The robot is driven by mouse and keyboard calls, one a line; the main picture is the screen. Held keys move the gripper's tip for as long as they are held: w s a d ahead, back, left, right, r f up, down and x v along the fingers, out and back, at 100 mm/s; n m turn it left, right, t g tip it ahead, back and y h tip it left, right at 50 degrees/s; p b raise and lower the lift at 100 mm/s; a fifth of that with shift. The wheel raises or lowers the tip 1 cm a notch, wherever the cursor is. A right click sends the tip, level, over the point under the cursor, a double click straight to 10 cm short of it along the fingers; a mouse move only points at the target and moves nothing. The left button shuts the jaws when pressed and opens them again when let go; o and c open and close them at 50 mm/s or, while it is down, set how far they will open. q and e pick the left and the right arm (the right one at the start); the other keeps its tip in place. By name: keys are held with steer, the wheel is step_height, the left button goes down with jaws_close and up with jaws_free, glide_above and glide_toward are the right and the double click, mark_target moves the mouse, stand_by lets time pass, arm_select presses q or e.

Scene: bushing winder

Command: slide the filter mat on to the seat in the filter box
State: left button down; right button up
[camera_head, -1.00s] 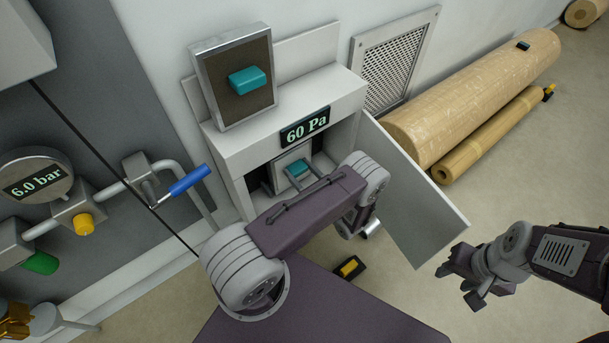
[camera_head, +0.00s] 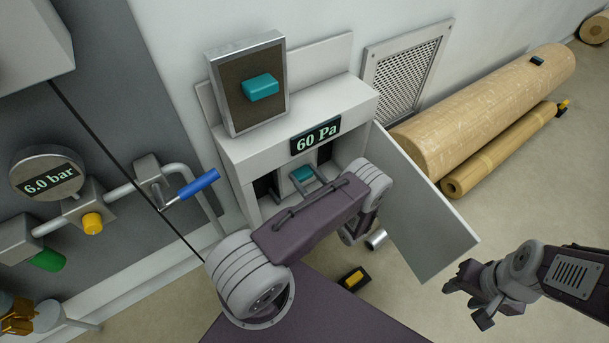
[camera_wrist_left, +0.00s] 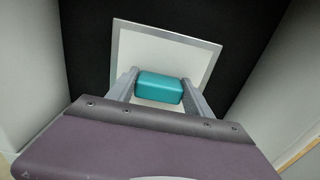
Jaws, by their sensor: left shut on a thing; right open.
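The filter box (camera_head: 235,150) is a pale cabinet with its front open and a 60 Pa display on it. A white, pale-rimmed filter mat (camera_wrist_left: 195,50) is inside, in front of a dark back. My left gripper (camera_wrist_left: 160,90) is shut on its teal grip (camera_wrist_left: 160,88), which also shows in the head view (camera_head: 302,174). The mat looks tilted in the left wrist view. The display edge and my left arm hide much of it in the head view, and I cannot tell whether it touches the seat. My right gripper (camera_head: 466,300) is open and empty at the right.
A brown-faced framed panel (camera_head: 240,95) with a teal block leans on top of the box. The open door (camera_head: 425,215) stands on its right side. A silver cylinder (camera_head: 376,239) and a black-and-yellow item (camera_head: 353,279) lie on the floor. Large rolls (camera_head: 480,100) lie right.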

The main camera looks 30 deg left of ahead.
arm_select(q)
steer(key=shift+f, duration=0.2)
jaws_free()
stand_by(0.3)
steer(key=v, duration=0.8)
stand_by(0.7)
stand_by(0.7)
